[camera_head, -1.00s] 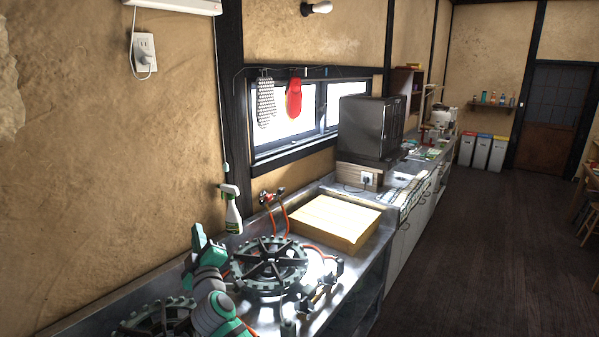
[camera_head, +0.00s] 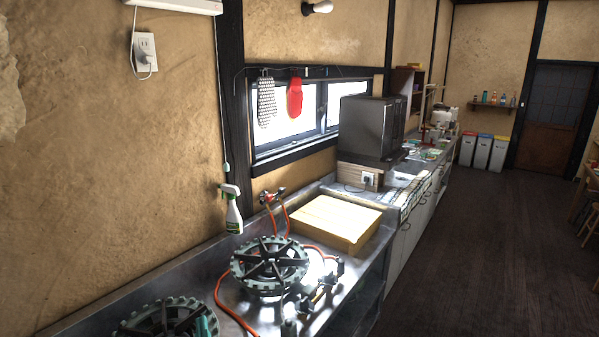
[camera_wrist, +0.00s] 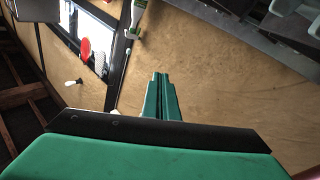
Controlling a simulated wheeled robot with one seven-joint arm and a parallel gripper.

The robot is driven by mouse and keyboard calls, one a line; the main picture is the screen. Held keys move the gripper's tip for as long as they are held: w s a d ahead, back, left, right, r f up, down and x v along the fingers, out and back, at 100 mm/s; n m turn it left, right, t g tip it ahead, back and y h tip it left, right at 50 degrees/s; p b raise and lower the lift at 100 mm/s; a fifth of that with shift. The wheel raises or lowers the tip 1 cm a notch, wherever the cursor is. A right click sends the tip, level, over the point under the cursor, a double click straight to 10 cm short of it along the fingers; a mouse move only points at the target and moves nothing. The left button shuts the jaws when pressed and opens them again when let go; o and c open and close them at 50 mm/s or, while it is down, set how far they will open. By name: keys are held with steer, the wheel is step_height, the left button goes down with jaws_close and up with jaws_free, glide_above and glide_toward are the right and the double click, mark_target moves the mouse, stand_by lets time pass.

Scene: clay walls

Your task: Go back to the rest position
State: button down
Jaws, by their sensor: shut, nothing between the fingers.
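My gripper (camera_wrist: 160,78) shows in the wrist view with its two green fingers pressed together and nothing between them. It points toward the clay wall (camera_wrist: 215,75). In the head view only a small teal piece of my arm shows at the bottom edge, in front of the near gas burner (camera_head: 160,318). The rest of my arm is out of that view.
A metal counter (camera_head: 235,312) holds another gas burner (camera_head: 270,264), orange hoses, a spray bottle (camera_head: 232,210) and a wooden box (camera_head: 336,222). A dark oven (camera_head: 368,128) stands farther along. The dark wooden floor (camera_head: 470,240) to the right is clear.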

steer(key=s+d+f+m+h, duration=0.2)
steer(key=s+d+f, duration=0.25)
steer(key=s, duration=0.35)
steer(key=s+d+f+m+g+h, duration=0.1)
steer(key=s+d+f+m, duration=0.1)
steer(key=s+d+f, duration=0.4)
steer(key=s+d+f+m+h, duration=0.2)
steer(key=s+f, duration=0.1)
steer(key=s, duration=0.6)
steer(key=s+d, duration=0.4)
steer(key=s, duration=0.3)
steer(key=s+d+r+g+h, duration=0.1)
steer(key=s+d, duration=0.3)
steer(key=s, duration=0.3)
steer(key=s+d+g+h, duration=0.1)
steer(key=s+d, duration=0.3)
steer(key=s, duration=0.4)
steer(key=shift+r+m, duration=0.15)
steer(key=shift+m, duration=0.25)
steer(key=shift+d, duration=0.1)
steer(key=shift+r, duration=0.15)
